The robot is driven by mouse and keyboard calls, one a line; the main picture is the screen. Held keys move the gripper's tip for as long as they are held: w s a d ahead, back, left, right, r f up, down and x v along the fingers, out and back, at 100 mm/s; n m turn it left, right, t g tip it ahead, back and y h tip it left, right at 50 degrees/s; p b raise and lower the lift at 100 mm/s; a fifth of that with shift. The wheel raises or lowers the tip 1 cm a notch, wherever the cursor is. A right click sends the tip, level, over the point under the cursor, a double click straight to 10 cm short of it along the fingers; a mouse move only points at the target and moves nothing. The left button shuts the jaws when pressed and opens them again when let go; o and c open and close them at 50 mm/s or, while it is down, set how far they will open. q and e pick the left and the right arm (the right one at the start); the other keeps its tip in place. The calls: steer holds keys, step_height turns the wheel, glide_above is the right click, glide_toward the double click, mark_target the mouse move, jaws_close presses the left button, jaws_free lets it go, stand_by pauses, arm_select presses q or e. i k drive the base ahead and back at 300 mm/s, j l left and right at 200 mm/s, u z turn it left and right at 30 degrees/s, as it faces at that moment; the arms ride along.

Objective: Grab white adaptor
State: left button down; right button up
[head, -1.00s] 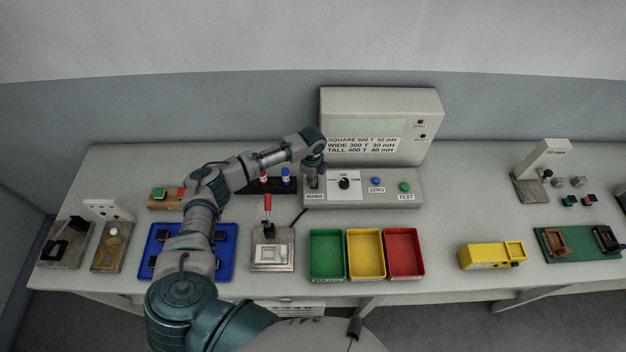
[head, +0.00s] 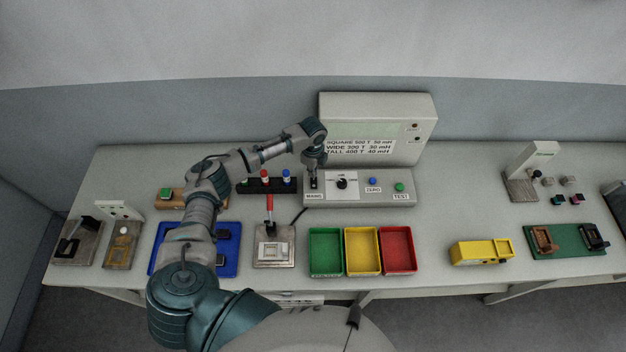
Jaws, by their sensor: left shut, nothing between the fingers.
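My left gripper (head: 314,181) is shut and empty, pointing down at the left end of the grey console, just above the MAINS label. Its tips are small and partly hidden by the wrist, so I cannot tell whether they touch the switch there. I cannot single out a white adaptor. A white square piece (head: 271,250) sits on a grey fixture with a red-handled lever (head: 270,205), in front and left of the gripper. A black rack (head: 255,187) left of the gripper holds red-and-white and blue-and-white plugs. My right gripper is not in view.
Green (head: 312,266), yellow (head: 349,262) and red (head: 411,255) bins stand in front. A blue tray (head: 231,270) lies partly under my arm.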

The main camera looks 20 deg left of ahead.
mark_target(268, 252)
steer(key=k, duration=1.5)
